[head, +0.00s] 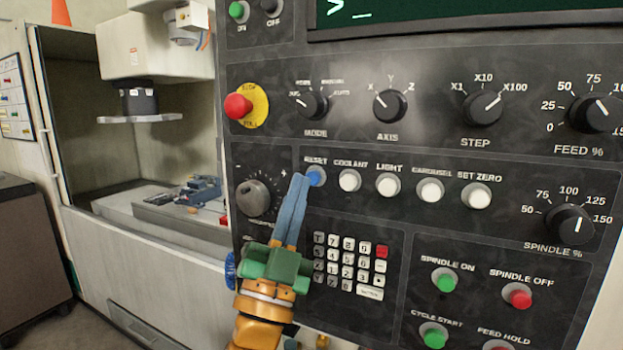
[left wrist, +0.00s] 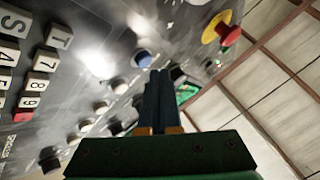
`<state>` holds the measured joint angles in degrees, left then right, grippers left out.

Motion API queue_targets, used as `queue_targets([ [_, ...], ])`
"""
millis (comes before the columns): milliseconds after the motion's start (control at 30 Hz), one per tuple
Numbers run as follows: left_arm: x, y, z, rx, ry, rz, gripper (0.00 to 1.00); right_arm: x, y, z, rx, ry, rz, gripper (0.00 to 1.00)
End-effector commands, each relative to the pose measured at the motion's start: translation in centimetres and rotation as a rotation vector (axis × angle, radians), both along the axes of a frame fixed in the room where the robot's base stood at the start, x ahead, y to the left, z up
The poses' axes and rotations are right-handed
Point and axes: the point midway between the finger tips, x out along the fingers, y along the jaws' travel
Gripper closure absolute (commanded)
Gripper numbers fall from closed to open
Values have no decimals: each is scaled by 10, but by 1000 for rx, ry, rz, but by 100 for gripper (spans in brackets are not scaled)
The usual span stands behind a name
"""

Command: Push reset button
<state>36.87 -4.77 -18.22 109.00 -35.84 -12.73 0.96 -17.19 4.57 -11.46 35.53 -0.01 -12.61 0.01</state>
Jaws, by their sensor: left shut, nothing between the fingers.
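The reset button (head: 315,176) is a round blue button under the label RESET on the dark control panel (head: 350,225). It also shows in the left wrist view (left wrist: 143,59), just ahead of and beside the fingertips. My left gripper (head: 299,178) is shut and empty, with its blue fingers pointing up at the panel. In the head view its tips overlap the left edge of the blue button. I cannot tell whether they touch it. My right gripper is not in view.
White buttons, the nearest being the coolant button (head: 349,181), run right of the reset button. A red emergency stop (head: 238,106) sits up and left, and a grey knob (head: 257,197) is left of my fingers. The keypad (head: 349,265) lies below right. An open machine bay (head: 150,150) is at left.

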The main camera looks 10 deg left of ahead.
Motion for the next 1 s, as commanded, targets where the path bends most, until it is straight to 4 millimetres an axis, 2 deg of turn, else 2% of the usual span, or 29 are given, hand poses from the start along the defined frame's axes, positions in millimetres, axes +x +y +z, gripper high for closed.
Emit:
queue_targets([
  [667, 0, 0, 0, 0, 0, 0, 100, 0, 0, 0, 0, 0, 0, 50],
  [1000, 8, -3, 0, 0, -1, -1, 100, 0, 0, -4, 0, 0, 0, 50],
])
